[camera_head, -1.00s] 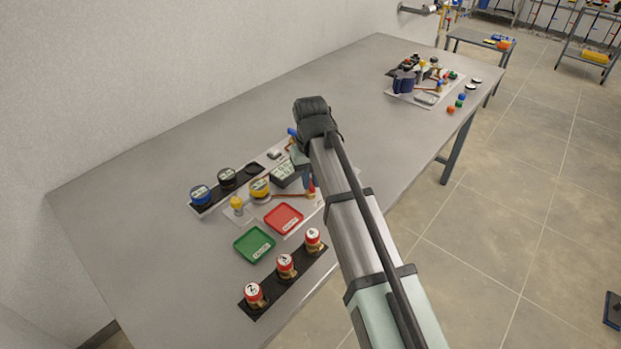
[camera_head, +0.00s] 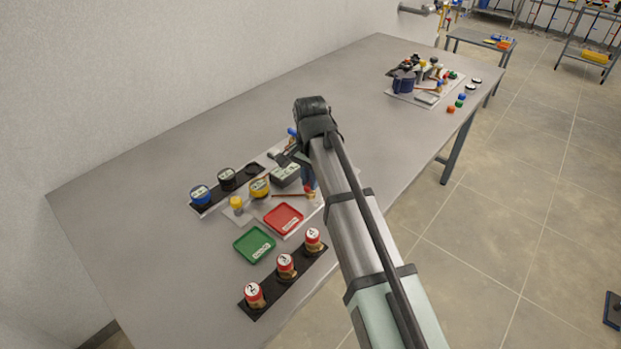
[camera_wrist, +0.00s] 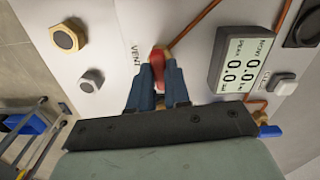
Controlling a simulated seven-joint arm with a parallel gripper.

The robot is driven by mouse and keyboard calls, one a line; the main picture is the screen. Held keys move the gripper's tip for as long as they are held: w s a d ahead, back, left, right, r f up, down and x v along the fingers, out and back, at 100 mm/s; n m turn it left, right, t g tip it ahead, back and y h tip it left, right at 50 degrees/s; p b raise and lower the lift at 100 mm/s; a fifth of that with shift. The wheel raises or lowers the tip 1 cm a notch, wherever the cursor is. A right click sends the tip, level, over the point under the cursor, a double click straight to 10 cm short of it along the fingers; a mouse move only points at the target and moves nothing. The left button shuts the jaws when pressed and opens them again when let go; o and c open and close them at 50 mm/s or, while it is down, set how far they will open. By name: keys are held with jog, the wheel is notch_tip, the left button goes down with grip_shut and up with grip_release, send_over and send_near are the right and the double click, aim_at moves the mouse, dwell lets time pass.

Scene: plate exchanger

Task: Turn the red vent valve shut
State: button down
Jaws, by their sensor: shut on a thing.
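The red vent valve handle (camera_wrist: 158,60) is in the wrist view at upper centre, on a light panel beside the printed word VENT. My gripper (camera_wrist: 159,76) has its two blue fingers on either side of the handle, shut on it. The fingers hide part of the handle, and the dark palm hides what lies below. In the head view my gripper (camera_head: 308,180) is at the right side of the panel, and my arm covers much of it. I cannot tell the valve's exact angle from there.
A grey meter (camera_wrist: 245,60) reading 0.0 stands right of the fingers, with copper tubing (camera_wrist: 192,25) nearby. A blue handle (camera_wrist: 270,131) is at lower right. A red tray (camera_head: 284,216), a green tray (camera_head: 254,244) and red cans (camera_head: 286,266) stand in front. The table's left is clear.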

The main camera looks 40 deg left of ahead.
jog(key=shift+m, duration=0.6)
jog(key=c, duration=1.1)
grip_release()
jog(key=shift+r, duration=0.1)
notch_tip(320, 180, up, 14)
jog(key=shift+f, duration=0.15)
